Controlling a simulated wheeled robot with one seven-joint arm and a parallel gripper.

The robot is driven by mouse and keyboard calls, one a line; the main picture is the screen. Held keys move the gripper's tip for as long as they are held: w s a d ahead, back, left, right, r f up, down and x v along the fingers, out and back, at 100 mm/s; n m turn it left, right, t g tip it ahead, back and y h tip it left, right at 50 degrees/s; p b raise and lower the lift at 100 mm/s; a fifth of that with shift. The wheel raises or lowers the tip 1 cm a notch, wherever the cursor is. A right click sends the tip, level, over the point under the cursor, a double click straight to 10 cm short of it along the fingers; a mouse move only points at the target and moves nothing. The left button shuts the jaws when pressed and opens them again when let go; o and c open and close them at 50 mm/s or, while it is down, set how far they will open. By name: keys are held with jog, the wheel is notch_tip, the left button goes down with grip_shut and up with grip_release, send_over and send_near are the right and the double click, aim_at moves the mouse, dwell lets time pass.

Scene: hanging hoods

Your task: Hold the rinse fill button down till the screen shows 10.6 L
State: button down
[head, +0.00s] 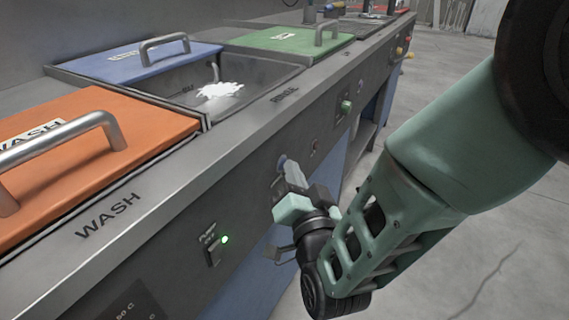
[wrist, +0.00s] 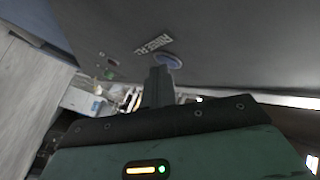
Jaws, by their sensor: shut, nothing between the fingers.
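The rinse fill button is a round blue disc (wrist: 168,61) on the dark front panel in the wrist view, beside a white label (wrist: 153,44) that starts with "RINSE". In the head view a small pale blue-grey part of it (head: 282,160) shows just beyond my fingertips. My gripper (head: 291,172) is shut and empty, pointing at the panel. In the wrist view its narrow fingertips (wrist: 159,72) overlap the button's lower left edge. I cannot tell whether they touch or press it. I cannot make out a rinse litre reading in either view.
An orange wash lid (head: 80,150), a blue lid (head: 135,62) and a green lid (head: 290,41) line the counter. A lit green lamp (head: 225,239) sits by a switch (head: 213,254). Open floor lies right.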

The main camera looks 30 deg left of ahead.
jog(key=shift+s+d, duration=0.1)
jog(key=shift+d, duration=0.7)
jog(key=shift+s+d+b, duration=0.2)
jog(key=shift+d+b, duration=0.5)
jog(key=shift+d, duration=1.8)
